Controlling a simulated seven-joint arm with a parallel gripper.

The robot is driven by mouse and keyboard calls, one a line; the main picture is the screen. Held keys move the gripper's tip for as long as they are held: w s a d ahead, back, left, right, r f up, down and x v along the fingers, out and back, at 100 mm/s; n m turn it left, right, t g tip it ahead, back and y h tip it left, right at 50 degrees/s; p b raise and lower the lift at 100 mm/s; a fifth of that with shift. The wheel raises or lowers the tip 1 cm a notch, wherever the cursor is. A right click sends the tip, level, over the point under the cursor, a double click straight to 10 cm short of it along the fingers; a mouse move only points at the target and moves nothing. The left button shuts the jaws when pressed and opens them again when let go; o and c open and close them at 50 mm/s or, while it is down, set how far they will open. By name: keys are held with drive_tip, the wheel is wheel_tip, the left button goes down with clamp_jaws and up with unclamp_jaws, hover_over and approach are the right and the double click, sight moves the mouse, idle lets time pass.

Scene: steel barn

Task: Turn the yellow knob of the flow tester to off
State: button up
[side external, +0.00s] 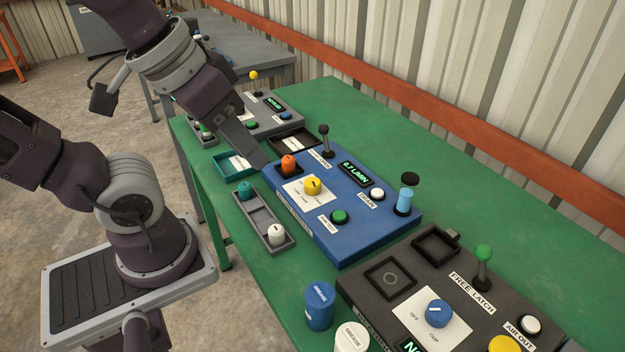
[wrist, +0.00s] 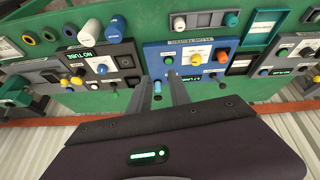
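The flow tester (side external: 335,227) is a blue box on the green bench, and its display reads 0.7 L/MIN. Its yellow knob (side external: 313,186) sits on a white label plate and has a dark pointer mark; the label words are too small to read. The knob also shows in the wrist view (wrist: 197,58). My gripper (side external: 258,158) is over the tester's far left side, behind and left of the orange piece, apart from the yellow knob. In the wrist view my gripper (wrist: 158,78) has its two fingers apart with nothing held between them.
An orange piece (side external: 289,165) stands in a dark socket beside the knob. A black-topped lever (side external: 324,140), green button (side external: 339,217), white button (side external: 377,194) and light-blue cylinder (side external: 404,202) are on the tester. A grey tray (side external: 262,218) lies left; a dark panel (side external: 365,283) is nearer.

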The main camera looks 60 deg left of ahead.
drive_tip(key=o, duration=0.6)
drive_tip(key=w+n, duration=0.2)
drive_tip(key=n, duration=0.1)
drive_tip(key=w+a+f+n+g, duration=0.1)
drive_tip(key=w+n, duration=0.2)
drive_tip(key=w+a+f+n+g+h, duration=0.1)
drive_tip(key=w+n, duration=0.2)
drive_tip(key=shift+w, duration=0.1)
drive_tip(key=n+g+y, duration=0.1)
drive_tip(key=n+g, duration=0.2)
drive_tip(key=n, duration=1.4)
hover_over(314, 181)
wheel_tip(314, 181, down, 13)
drive_tip(key=shift+f, duration=0.2)
wheel_tip(314, 181, down, 7)
drive_tip(key=shift+r, duration=0.15)
drive_tip(key=shift+f, duration=0.25)
clamp_jaws()
